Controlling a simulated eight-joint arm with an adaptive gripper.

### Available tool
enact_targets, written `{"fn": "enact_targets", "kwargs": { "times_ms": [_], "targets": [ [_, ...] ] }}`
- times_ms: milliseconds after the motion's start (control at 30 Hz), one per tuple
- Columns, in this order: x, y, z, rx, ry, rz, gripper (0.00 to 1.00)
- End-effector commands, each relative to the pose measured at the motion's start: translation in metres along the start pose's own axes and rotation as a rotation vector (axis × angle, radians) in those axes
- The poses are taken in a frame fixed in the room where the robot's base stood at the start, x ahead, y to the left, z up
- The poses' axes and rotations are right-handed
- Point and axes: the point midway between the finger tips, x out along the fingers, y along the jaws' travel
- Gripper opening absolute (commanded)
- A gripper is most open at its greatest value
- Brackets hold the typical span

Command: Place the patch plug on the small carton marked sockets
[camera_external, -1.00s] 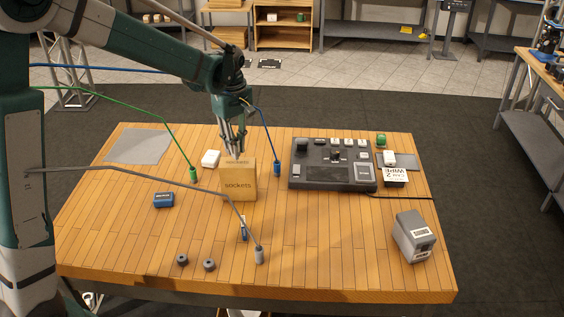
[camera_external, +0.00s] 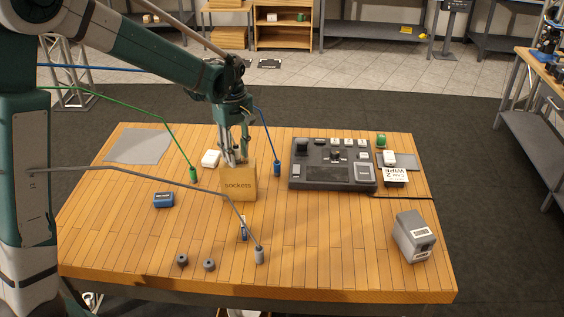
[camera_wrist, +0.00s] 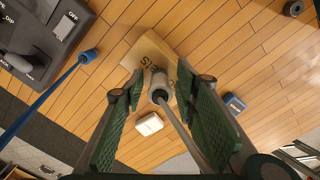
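The small tan carton marked SOCKETS (camera_external: 238,187) stands upright mid-table; in the wrist view it (camera_wrist: 142,56) shows behind the fingertips, its lettering partly hidden. A grey patch plug (camera_wrist: 158,86) with a grey cable is between my fingers, at the carton's top. My gripper (camera_external: 234,160) is just above the carton, its fingers spread. In the wrist view my gripper (camera_wrist: 160,80) is open, with a gap between the plug and each green finger pad. The plug appears to rest on the carton, but its contact is hidden.
A control board (camera_external: 332,165) lies to the right. A blue-cabled plug (camera_external: 277,168), green plug (camera_external: 193,174) and white block (camera_external: 210,158) stand near the carton. Another grey plug (camera_external: 260,256) with a slanting cable is in front. A blue box (camera_external: 164,200) lies left.

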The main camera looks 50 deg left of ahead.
Motion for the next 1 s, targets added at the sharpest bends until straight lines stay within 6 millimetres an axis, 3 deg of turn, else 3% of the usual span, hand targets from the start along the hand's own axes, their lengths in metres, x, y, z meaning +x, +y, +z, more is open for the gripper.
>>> {"fn": "enact_targets", "kwargs": {
  "times_ms": [467, 1000],
  "targets": [
    [-0.011, 0.0, 0.0, 0.0, 0.0, 0.0, 0.3],
    [-0.089, 0.0, 0.0, 0.0, 0.0, 0.0, 0.3]
  ]
}}
